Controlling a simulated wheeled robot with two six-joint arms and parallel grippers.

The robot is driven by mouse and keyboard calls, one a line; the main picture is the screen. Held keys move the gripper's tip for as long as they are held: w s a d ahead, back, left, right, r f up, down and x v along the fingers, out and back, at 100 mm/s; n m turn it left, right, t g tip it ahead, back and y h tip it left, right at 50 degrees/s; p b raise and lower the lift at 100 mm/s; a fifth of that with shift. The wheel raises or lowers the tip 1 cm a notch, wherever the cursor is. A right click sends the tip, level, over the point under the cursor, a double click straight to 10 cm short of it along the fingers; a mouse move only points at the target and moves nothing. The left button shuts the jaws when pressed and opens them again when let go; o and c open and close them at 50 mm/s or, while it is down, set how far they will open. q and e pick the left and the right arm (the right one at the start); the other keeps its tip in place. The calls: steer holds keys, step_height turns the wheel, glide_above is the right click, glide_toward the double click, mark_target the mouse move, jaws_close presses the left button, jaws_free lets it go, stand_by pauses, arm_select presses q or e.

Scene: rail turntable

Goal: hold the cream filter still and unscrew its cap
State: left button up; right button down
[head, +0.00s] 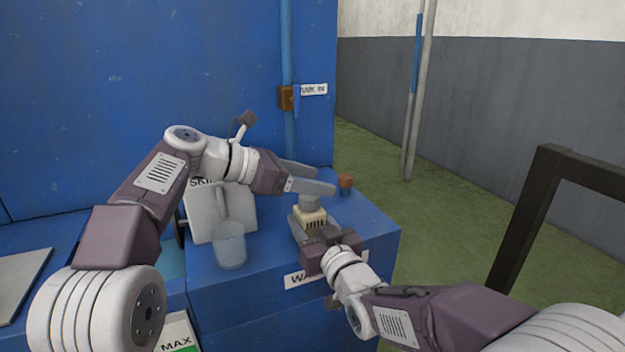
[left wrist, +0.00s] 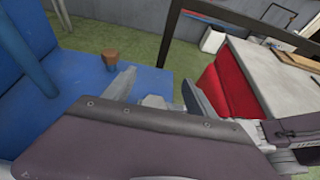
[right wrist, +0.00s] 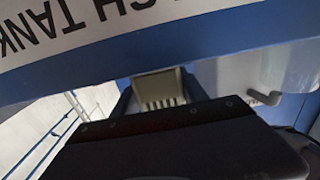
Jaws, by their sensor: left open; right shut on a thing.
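The cream filter (head: 314,219) stands on the blue ledge with a grey cap (head: 310,202) on top. My right gripper (head: 310,227) is shut on the filter body from the near side. In the right wrist view the slotted filter (right wrist: 158,90) sits between its two fingers. My left gripper (head: 322,180) is open, just above and behind the cap in the head view. In the left wrist view a grey part, probably the cap (left wrist: 154,101), shows between the open fingers, partly hidden by the gripper body. I cannot tell whether the left fingers touch the cap.
A clear cup (head: 229,247) and a white box (head: 205,212) stand on the ledge (head: 370,222) to the left. A small brown-topped fitting (head: 345,182) stands behind the filter. A blue pipe (head: 287,45) with a brown valve (head: 285,97) runs down the wall. A dark frame (head: 520,215) rises at right.

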mark_target(308, 196)
arm_select(q)
steer(key=n+t+y, duration=0.2)
steer(key=n+t, duration=0.2)
steer(key=shift+s+d+y, duration=0.1)
steer(key=shift+y, duration=0.3)
steer(key=shift+n+t+y, duration=0.5)
steer(key=shift+n+t, duration=0.1)
steer(key=shift+w+a+n+t+y, duration=0.2)
steer(key=shift+w+n+t+y, duration=0.1)
steer(key=shift+n, duration=0.2)
steer(key=shift+f, duration=2)
steer(key=c, duration=1.3)
steer(key=o, duration=1.2)
